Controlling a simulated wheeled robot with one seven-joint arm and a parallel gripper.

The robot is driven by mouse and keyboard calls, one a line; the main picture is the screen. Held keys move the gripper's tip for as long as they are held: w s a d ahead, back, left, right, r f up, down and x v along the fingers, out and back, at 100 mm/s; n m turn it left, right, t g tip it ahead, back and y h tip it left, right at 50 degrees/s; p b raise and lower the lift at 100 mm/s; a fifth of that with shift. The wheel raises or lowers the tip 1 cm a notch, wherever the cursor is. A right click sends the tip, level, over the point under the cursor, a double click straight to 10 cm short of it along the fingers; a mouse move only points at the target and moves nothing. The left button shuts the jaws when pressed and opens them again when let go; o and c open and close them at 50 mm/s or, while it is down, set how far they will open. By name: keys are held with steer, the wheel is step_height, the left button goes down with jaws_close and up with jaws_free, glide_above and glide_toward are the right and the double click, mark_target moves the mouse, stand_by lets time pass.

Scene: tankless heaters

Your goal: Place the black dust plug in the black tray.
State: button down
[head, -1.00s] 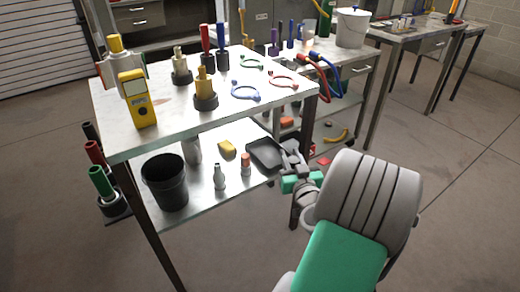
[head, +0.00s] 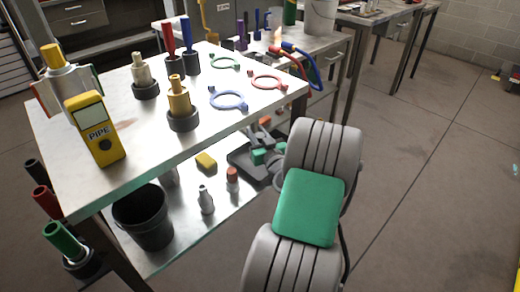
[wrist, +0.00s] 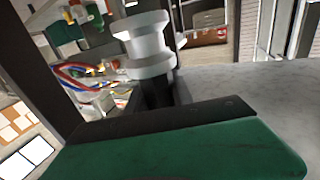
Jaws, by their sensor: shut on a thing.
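The black tray (head: 238,158) lies on the lower shelf of the steel bench, near its right end. My gripper (head: 266,150), with green and grey parts, is over the back right part of the tray and hides some of it. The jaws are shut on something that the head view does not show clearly. In the wrist view, a small dark piece (wrist: 156,93) sits below a pale grey flanged part, behind the black and green part in front; I take it to be the black dust plug, largely hidden. I cannot tell whether it touches the tray.
On the lower shelf stand a yellow block (head: 206,162), a grey bottle (head: 206,201), an orange-capped bottle (head: 232,181) and a black bucket (head: 143,224). The bench top (head: 150,120) overhangs the shelf and holds a yellow meter (head: 96,130) and several fittings. Open floor lies to the right.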

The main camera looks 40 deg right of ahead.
steer(key=shift+w+d+f+b, duration=0.4)
steer(key=shift+d+f+b, duration=0.35)
steer(key=shift+f, duration=0.85)
steer(key=shift+w+d+f+b, duration=0.55)
steer(key=shift+d+f, duration=0.35)
steer(key=shift+f, duration=0.65)
steer(key=shift+w+d+f+b, duration=0.3)
steer(key=shift+d+f+b, duration=0.45)
steer(key=shift+f, duration=0.85)
steer(key=c, duration=1.1)
jaws_free()
steer(key=shift+s+r+p, duration=0.2)
steer(key=shift+p, duration=0.2)
steer(key=v, duration=1.1)
steer(key=shift+s+a+p, duration=0.15)
steer(key=shift+s+p, duration=0.15)
steer(key=shift+p, duration=0.05)
